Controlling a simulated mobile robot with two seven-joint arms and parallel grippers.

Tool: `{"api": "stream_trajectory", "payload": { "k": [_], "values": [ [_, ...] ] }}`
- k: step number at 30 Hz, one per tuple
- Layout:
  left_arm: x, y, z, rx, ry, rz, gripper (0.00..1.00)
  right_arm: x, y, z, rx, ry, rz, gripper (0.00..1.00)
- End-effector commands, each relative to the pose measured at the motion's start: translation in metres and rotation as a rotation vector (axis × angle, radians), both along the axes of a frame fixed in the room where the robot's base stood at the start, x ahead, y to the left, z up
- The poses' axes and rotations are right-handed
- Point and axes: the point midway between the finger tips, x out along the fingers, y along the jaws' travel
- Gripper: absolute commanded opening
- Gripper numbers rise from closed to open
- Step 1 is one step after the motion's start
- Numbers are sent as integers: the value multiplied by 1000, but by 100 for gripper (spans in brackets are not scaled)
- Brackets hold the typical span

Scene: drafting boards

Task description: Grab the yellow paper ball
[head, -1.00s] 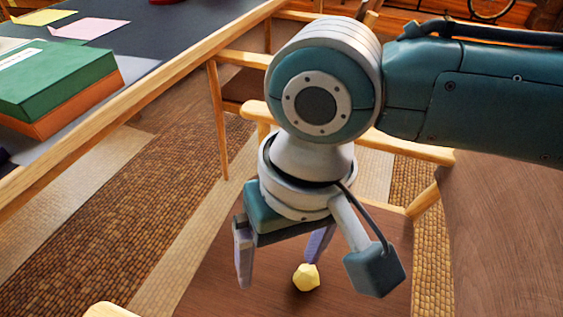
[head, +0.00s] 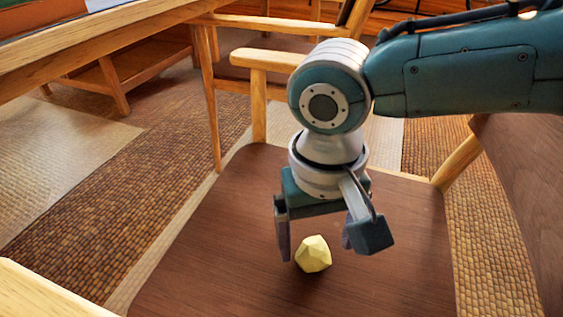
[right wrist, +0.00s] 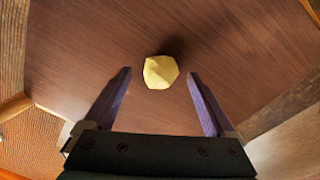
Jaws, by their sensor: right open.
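The yellow paper ball (head: 313,254) is a small faceted lump on the brown wooden seat of a chair (head: 215,245). My right gripper (head: 315,248) points down at the seat near the ball, its jaws open and empty. In the right wrist view the ball (right wrist: 160,72) lies just beyond the open fingertips (right wrist: 158,75), about midway between them, touching neither. My left gripper is not in view.
The chair has a wooden armrest (head: 262,60) at the back and a backrest (head: 525,190) at the right. A table edge (head: 110,45) runs along the upper left. Patterned floor (head: 95,210) shows left of the seat.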

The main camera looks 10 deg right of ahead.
Motion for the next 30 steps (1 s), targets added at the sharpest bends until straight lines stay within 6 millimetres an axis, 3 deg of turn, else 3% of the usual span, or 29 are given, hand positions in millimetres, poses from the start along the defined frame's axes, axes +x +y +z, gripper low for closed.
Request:
{"api": "stream_trajectory", "payload": {
  "k": [1,5,14,30],
  "values": [
    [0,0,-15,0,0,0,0,1,0,-15,-1,-3,0,90],
    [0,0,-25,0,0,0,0,1,0,-31,-1,0,0,90],
    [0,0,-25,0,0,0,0,1,0,-32,1,-1,0,90],
    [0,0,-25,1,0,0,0,1,0,-32,0,0,-1,30]
  ]
}}
